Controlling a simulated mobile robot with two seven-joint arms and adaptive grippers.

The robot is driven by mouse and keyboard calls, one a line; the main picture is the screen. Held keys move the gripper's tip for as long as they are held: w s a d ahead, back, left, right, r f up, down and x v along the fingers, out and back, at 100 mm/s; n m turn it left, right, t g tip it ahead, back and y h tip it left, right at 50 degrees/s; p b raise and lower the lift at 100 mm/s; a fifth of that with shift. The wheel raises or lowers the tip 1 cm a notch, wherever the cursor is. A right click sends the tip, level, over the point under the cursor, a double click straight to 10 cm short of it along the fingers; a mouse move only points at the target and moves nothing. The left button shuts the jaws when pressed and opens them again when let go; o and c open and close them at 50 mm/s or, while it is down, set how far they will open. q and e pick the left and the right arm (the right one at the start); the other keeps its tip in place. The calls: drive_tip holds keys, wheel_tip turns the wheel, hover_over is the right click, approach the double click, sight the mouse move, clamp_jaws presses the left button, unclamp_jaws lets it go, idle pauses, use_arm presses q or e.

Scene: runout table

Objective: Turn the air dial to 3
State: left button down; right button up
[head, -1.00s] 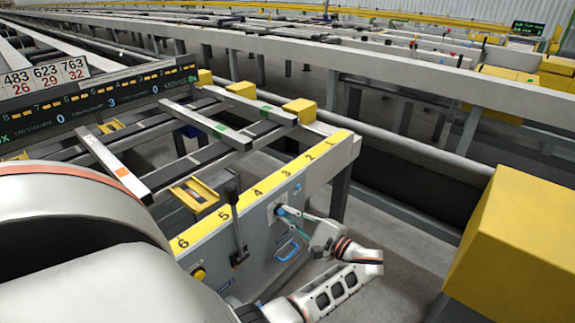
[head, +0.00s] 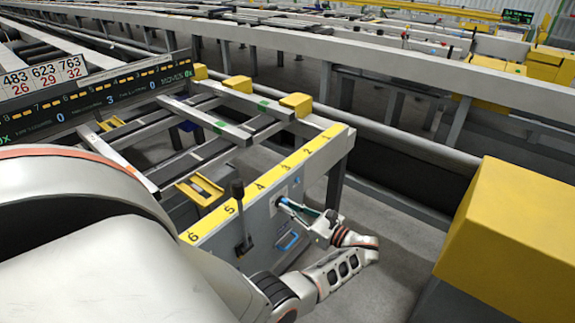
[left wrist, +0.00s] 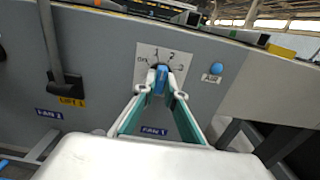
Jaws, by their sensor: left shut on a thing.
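The air dial (left wrist: 161,75) is a blue knob on a white plate (left wrist: 148,50) marked off, 1, 2 and 3, on the grey side panel. Its blue bar stands roughly upright in the left wrist view, about between the 1 and the 2; the exact mark is hard to tell behind the fingers. My left gripper (left wrist: 162,90) is shut on the knob, one finger on each side. In the head view my left gripper (head: 284,204) reaches the panel from the right, its tips covering most of the dial. My right gripper is not in view.
A blue ball-like knob (left wrist: 216,68) labelled AIR sits right of the dial. A yellow block (head: 515,245) stands at the right. Floor between is clear.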

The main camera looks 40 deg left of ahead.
use_arm(q)
drive_tip(key=shift+m+p, duration=1.3)
drive_tip(key=shift+m, duration=4.7)
drive_tip(key=c, duration=2.1)
unclamp_jaws()
drive_tip(key=shift+r, duration=0.15)
wheel_tip(320, 180, up, 10)
